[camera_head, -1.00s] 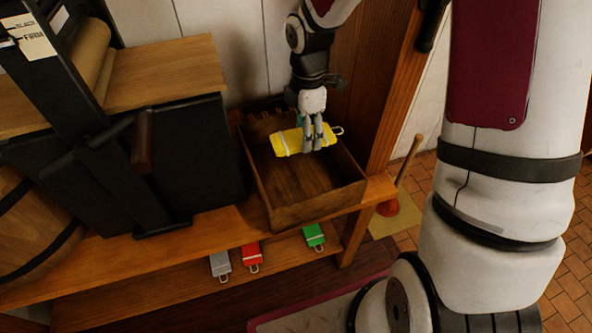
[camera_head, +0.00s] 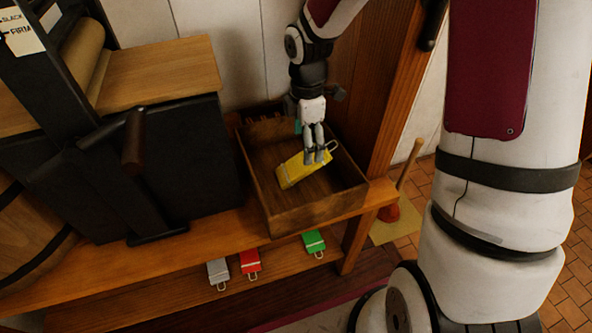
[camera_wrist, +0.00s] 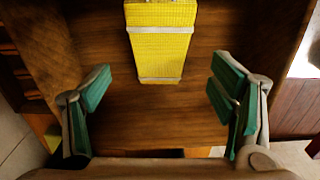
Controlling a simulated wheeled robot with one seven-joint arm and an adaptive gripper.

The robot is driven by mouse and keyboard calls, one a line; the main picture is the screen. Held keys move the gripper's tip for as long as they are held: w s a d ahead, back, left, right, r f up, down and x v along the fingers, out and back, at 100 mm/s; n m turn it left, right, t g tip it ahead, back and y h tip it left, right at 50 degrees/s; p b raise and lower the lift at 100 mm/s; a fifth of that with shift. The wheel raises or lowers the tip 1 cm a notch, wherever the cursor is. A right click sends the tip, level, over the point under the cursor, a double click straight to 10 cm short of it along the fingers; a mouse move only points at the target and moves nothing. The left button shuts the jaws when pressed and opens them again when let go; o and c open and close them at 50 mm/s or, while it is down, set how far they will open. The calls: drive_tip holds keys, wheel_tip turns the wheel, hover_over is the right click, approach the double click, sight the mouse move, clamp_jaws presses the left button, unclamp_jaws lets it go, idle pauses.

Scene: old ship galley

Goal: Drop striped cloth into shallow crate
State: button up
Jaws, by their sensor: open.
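The striped cloth is yellow with pale bands and a wire loop at one end. In the head view the striped cloth (camera_head: 303,169) lies tilted inside the shallow wooden crate (camera_head: 282,217). In the wrist view the cloth (camera_wrist: 161,45) is at the top middle, over the crate's wooden floor (camera_wrist: 150,115). My gripper (camera_head: 317,158) is low inside the crate, beside and partly over the cloth. In the wrist view its green-padded fingers (camera_wrist: 166,100) are spread wide with nothing between them. Whether the cloth rests fully flat on the floor is hard to tell.
The crate stands on a wooden bench (camera_head: 220,231) against a wooden post (camera_head: 391,110). A black press-like machine (camera_head: 165,165) is left of it.

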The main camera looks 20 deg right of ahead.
wheel_tip(320, 180, up, 12)
idle(0.5)
drive_tip(key=s+r+m+h, duration=0.1)
drive_tip(key=s+r+m, duration=0.3)
drive_tip(key=s, duration=0.4)
drive_tip(key=s+r+m, duration=0.4)
drive_tip(key=s, duration=0.3)
drive_tip(key=s+f+m+y, duration=0.1)
drive_tip(key=s+m, duration=0.9)
drive_tip(key=s, duration=0.7)
wheel_tip(320, 180, up, 23)
drive_tip(key=t+p, duration=0.4)
drive_tip(key=p, duration=1.7)
drive_tip(key=shift+a, duration=0.15)
drive_tip(key=shift+f, duration=0.1)
